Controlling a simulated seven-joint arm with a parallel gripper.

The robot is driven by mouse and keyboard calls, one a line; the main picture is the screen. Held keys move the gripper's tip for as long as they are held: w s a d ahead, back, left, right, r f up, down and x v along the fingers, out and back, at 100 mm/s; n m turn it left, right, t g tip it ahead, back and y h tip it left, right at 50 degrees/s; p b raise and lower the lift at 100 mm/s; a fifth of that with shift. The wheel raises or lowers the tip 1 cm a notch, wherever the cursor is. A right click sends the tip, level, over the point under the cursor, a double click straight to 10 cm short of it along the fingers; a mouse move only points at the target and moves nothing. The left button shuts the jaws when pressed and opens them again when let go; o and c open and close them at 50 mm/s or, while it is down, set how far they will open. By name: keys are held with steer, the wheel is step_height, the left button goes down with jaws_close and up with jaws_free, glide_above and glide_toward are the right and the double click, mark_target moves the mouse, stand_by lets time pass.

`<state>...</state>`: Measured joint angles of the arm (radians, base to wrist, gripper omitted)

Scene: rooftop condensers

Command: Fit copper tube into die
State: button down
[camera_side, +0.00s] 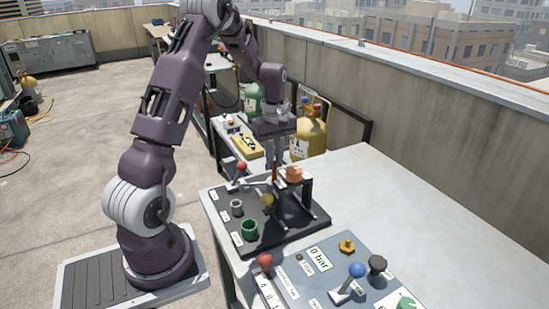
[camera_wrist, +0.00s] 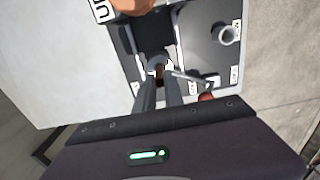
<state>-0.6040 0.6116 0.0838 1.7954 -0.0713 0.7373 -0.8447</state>
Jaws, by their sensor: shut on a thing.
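My gripper (camera_side: 274,168) points down over the dark tool board (camera_side: 222,193), its two fingers close together. It is shut on a slim copper tube (camera_side: 275,173), which hangs roughly upright at the fingertips beside a black stand (camera_side: 307,192). In the wrist view the copper tube (camera_wrist: 159,74) shows end-on between the fingers, above a grey round part with pale pieces around it. This may be the die, but I cannot tell for sure, nor whether the tube touches it. The tube's lower end is hidden in the side view.
An orange rounded piece (camera_side: 293,173) tops the black stand close right of my gripper. A control panel (camera_side: 322,278) lies in front; the table's right is clear.

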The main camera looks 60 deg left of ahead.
steer(key=shift+f, duration=1.9)
stand_by(0.4)
steer(key=c, duration=1.3)
jaws_free()
steer(key=shift+c, duration=0.2)
